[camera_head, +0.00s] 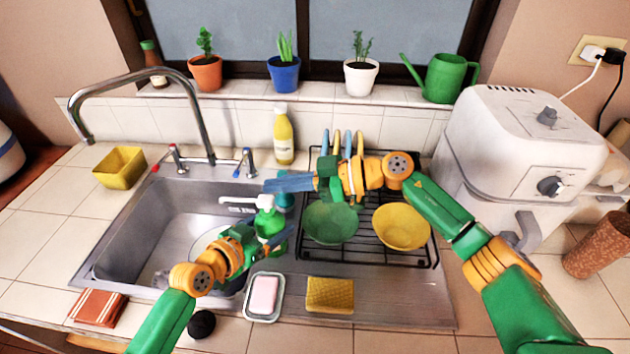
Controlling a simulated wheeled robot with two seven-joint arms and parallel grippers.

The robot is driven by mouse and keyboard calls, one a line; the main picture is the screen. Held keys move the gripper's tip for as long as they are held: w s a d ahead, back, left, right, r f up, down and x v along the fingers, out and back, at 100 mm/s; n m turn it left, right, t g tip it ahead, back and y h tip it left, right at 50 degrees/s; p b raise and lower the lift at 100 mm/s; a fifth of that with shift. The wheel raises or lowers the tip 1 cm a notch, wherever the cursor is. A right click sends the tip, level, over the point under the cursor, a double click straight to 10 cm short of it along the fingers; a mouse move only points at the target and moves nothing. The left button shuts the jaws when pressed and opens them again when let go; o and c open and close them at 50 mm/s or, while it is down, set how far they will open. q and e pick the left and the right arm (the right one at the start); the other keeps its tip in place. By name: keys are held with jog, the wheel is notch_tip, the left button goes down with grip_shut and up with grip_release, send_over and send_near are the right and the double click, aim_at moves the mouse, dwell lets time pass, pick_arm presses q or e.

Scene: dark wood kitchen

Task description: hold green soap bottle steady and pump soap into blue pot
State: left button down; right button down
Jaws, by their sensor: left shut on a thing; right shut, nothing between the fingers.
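The green soap bottle (268,222) stands near the sink's right edge. Its white pump head (264,201) has a spout pointing left over the sink. My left gripper (276,240) is shut on the bottle's body, and its fingers hide part of it. My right gripper (270,186) is shut and empty, just above the pump head; I cannot tell whether it touches it. A round vessel in the sink with a dark blue edge (233,286), seemingly the blue pot, is mostly hidden behind my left gripper and wrist.
The steel sink (130,232) has a tall faucet (200,115). A dish rack (365,255) holds a green bowl (330,222) and a yellow bowl (401,227). A soap dish (251,313) and yellow sponge (330,294) lie in front. A white air fryer (520,140) stands right.

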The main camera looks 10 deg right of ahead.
jog(key=v, duration=0.9)
jog(key=shift+d+f, duration=0.15)
jog(key=shift+d, duration=0.1)
jog(key=shift+s, duration=0.1)
pick_arm(q)
grip_release()
